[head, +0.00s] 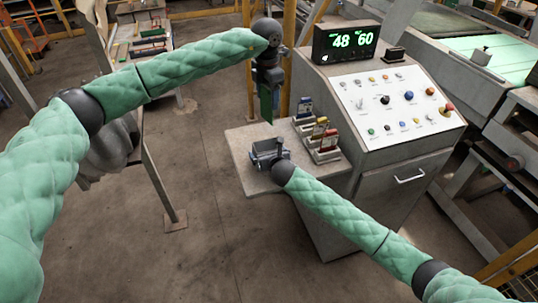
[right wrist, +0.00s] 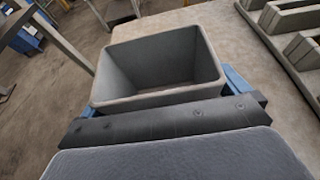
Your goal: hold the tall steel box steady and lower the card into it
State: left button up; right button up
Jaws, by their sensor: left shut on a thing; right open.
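The tall steel box (head: 262,147) stands at the front left of the console's side shelf. Its open top and grey inner walls show in the right wrist view (right wrist: 155,65), and it looks empty as far as I can see in. My right gripper (head: 271,153) is at the box, with a blue-padded finger on each side of it. It is open, and I cannot tell whether the pads touch the walls. My left gripper (head: 268,82) is shut on the dark green card (head: 266,105). The card hangs upright above the box, clear of it.
Slotted holders with several coloured cards (head: 321,139) stand on the shelf (head: 240,150) just right of the box. The console (head: 395,110) with buttons and a lit display (head: 346,40) rises behind them. Open floor (head: 215,215) lies left of the shelf.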

aim_at(266, 112)
jog(key=c, duration=0.9)
pick_arm(q)
jog(key=shift+n, duration=0.3)
jog(key=f, duration=0.2)
jog(key=s+f, duration=0.1)
jog(key=f, duration=0.1)
jog(key=shift+a+f, duration=0.15)
jog(key=shift+f, duration=0.2)
pick_arm(e)
jog(key=shift+c, duration=0.2)
pick_arm(q)
jog(key=shift+w+f+n, duration=0.1)
jog(key=shift+f+n, duration=0.15)
jog(key=shift+n, duration=0.25)
jog(key=shift+w+f+n, duration=0.1)
jog(key=shift+f+n, duration=0.25)
jog(key=shift+n, duration=0.65)
jog(key=n, duration=0.4)
jog(key=shift+w+f, duration=0.2)
jog(key=n, duration=0.4)
jog(key=shift+w, duration=0.2)
jog(key=n, duration=0.3)
